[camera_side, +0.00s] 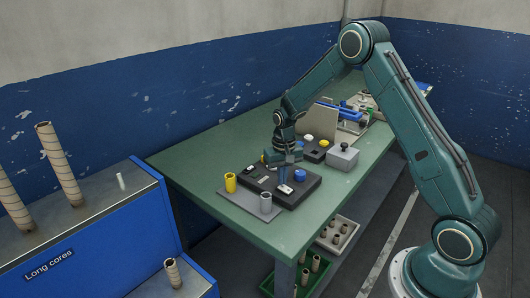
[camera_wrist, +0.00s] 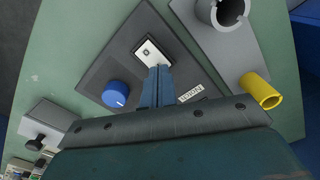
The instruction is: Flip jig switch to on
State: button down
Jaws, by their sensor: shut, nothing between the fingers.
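In the side view the switch (camera_side: 285,189) lies near the front edge of the dark box. My gripper (camera_wrist: 159,70) is shut and empty. Its fingertips overlap the lower end of the switch plate in the wrist view; I cannot tell whether they touch it. In the side view my gripper (camera_side: 287,180) points down over the box. The fingers hide part of the panel.
A blue knob (camera_wrist: 116,94) sits beside the fingers. A grey plate (camera_side: 236,203) carries a yellow cup (camera_side: 230,182) and a grey cup (camera_side: 265,202). A grey box with a black knob (camera_side: 342,158) stands behind, to the right. The green table (camera_side: 195,160) is clear at left.

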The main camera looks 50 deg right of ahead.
jog(key=shift+f, duration=0.6)
dwell(0.6)
jog(key=shift+r, duration=3.55)
